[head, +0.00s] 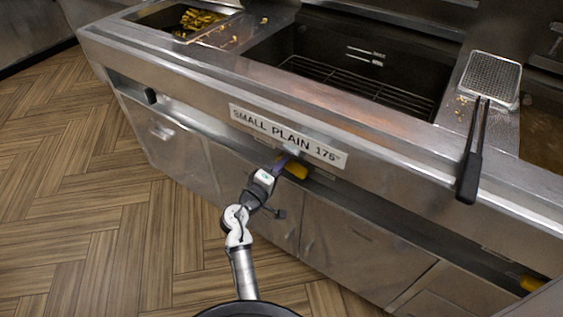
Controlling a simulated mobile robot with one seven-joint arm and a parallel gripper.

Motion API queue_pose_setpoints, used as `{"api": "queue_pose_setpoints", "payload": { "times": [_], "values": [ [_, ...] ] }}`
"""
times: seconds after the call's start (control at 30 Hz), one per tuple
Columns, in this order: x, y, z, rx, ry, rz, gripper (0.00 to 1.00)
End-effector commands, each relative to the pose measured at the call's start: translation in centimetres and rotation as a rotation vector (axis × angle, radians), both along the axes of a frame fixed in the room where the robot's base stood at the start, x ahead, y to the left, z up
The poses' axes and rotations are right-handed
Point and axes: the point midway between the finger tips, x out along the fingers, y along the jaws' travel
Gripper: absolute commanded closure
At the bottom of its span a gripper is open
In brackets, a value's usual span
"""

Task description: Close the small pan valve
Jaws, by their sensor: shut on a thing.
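The small pan valve shows as a yellow handle (297,171) in the recess under the front panel, just below the sign (288,137) reading "SMALL PLAIN 175°". My gripper (281,162) reaches up to it from the floor side and is shut on the yellow handle. The fingertips and the left part of the handle are partly hidden by my wrist and the panel's shadow. The visible end of the handle points right, along the front panel. The valve body behind it is hidden.
The small pan (345,75), with a wire rack inside, opens above the sign. A strainer with a black handle (469,178) hangs over the front edge at right. Another yellow handle (530,284) shows at lower right. Cabinet doors (345,245) stand close behind my arm. Wooden floor is clear at left.

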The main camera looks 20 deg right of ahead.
Motion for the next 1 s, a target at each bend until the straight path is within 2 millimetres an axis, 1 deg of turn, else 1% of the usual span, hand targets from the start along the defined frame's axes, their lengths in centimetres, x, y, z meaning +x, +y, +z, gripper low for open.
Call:
{"api": "queue_pose_setpoints", "payload": {
  "times": [0.2,0.4,0.97,1.0],
  "values": [
    [0.04,0.11,-0.24,-0.079,0.103,0.001,1.00],
    [0.05,0.11,-0.46,-0.121,0.155,0.002,1.00],
    [0.04,0.12,-0.65,-0.140,0.180,0.002,1.00],
    [0.04,0.12,-0.65,-0.140,0.180,0.002,0.77]
  ]
}}
